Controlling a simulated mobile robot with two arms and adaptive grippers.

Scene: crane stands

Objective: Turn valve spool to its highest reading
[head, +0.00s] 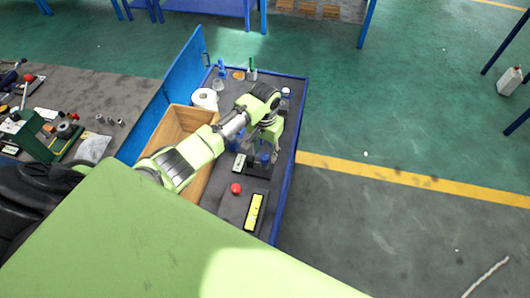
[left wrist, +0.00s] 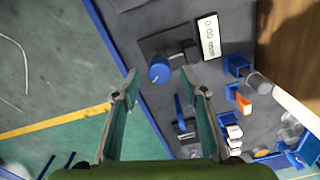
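The valve spool shows in the left wrist view as a dark block with a round blue knob (left wrist: 159,71) on a short dark stem. A white display (left wrist: 208,37) beside it seems to read 0.00 mm. In the head view the blue knob (head: 264,158) and display (head: 239,163) sit on the cart's grey top. My left gripper (left wrist: 159,76) is open, with its two green fingers apart and the knob appearing between their tips. I cannot tell whether they touch it. In the head view this gripper (head: 268,135) is just above the knob, partly hidden by its wrist. My right gripper is not in view.
The cart has a raised blue rim (head: 292,155). A wooden box (head: 178,128) stands left of the spool. A red ball (head: 236,188) and a yellow level (head: 255,212) lie nearer. A white roll (head: 205,98) and small bottles stand farther back. Green floor lies right.

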